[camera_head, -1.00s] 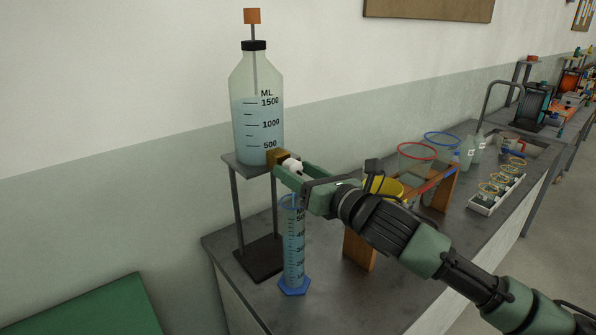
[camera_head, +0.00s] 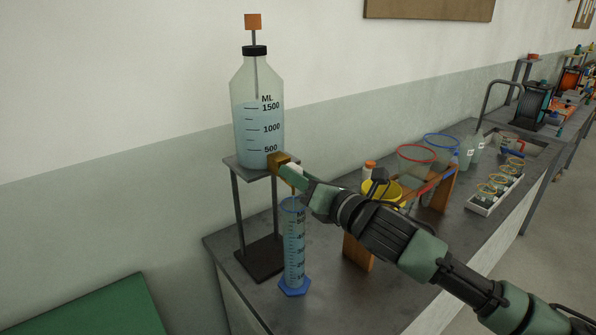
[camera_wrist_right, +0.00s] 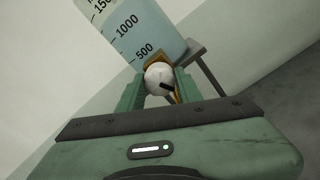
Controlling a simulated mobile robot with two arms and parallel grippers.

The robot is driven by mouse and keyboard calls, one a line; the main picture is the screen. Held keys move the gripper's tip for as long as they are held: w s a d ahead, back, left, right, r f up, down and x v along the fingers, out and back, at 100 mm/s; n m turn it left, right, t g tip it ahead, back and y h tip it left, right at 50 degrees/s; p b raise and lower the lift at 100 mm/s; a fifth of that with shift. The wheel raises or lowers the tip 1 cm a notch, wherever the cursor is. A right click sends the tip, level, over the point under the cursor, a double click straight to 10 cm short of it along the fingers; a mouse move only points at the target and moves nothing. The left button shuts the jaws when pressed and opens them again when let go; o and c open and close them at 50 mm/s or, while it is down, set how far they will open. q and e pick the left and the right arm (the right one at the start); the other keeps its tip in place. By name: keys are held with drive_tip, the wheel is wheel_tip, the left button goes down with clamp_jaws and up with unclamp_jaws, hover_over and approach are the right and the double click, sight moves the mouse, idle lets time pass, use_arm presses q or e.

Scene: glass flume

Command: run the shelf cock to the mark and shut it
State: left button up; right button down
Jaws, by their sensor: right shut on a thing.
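The large clear bottle (camera_head: 257,112) of pale blue liquid stands on a small raised shelf (camera_head: 240,164); its liquid reaches about the 1500 mark. The brass cock (camera_head: 279,160) sits at the bottle's lower right. My right gripper (camera_head: 283,170) is shut on the cock's white knob, which shows between the fingers in the right wrist view (camera_wrist_right: 159,76) with a dark mark on it. In the head view the gripper hides the knob. A graduated cylinder (camera_head: 293,245) with a blue foot stands upright below the cock, with blue liquid in it up to near its top markings. My left gripper is not in view.
A wooden rack (camera_head: 359,250) with a yellow ring and funnels with red and blue rims stands right of the cylinder. A white tray (camera_head: 494,196) of small ringed items and a sink (camera_head: 515,143) lie further along the bench.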

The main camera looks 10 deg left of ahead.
drive_tip(key=m+p, duration=0.2)
drive_tip(key=m, duration=0.3)
drive_tip(key=shift+m, duration=0.3)
idle(0.4)
drive_tip(key=c, duration=1)
unclamp_jaws()
drive_tip(key=shift+o, duration=0.2)
drive_tip(key=b+v, duration=0.2)
drive_tip(key=v, duration=0.6)
